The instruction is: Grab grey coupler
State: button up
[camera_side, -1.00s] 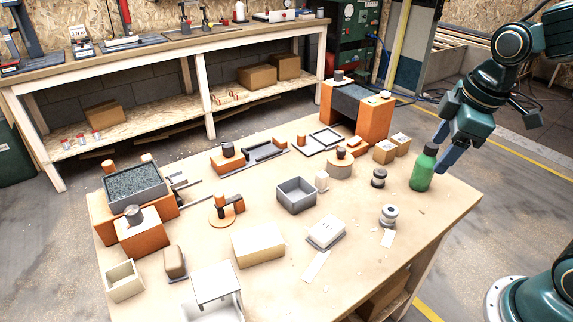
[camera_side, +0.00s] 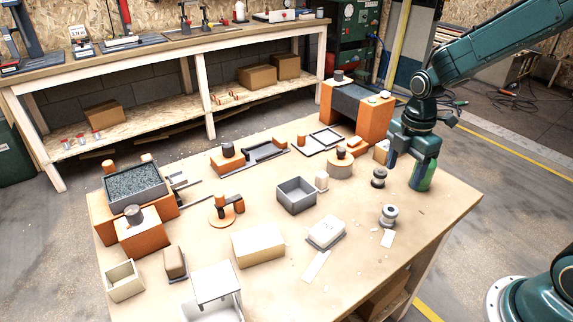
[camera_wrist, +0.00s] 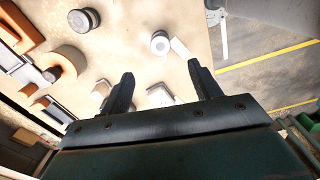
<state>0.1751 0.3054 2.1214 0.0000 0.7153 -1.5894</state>
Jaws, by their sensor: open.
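The grey coupler (camera_side: 388,215), a light grey spool-shaped piece, stands upright on the table beside a white card. In the wrist view the coupler (camera_wrist: 160,43) lies beyond the fingertips, roughly centred between them. A darker, similar spool piece (camera_side: 379,177) stands farther back; it also shows in the wrist view (camera_wrist: 83,20). My gripper (camera_side: 404,172) is open and empty, pointing down above the table's right part, behind the grey coupler in the side view. Both fingers (camera_wrist: 161,76) show apart in the wrist view.
A white block (camera_side: 326,232) and a grey open box (camera_side: 296,196) lie to the left. The table is clear right of the coupler.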

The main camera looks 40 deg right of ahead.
aim_at(391, 210)
jog(key=shift+f, duration=0.1)
jog(key=shift+f, duration=4.2)
jog(key=shift+a+f, duration=0.2)
jog(key=shift+f, duration=2.4)
jog(key=c, duration=1.1)
jog(key=shift+o, duration=0.2)
jog(key=shift+r, duration=0.25)
notch_tip(391, 210, up, 20)
jog(key=shift+f, duration=0.2)
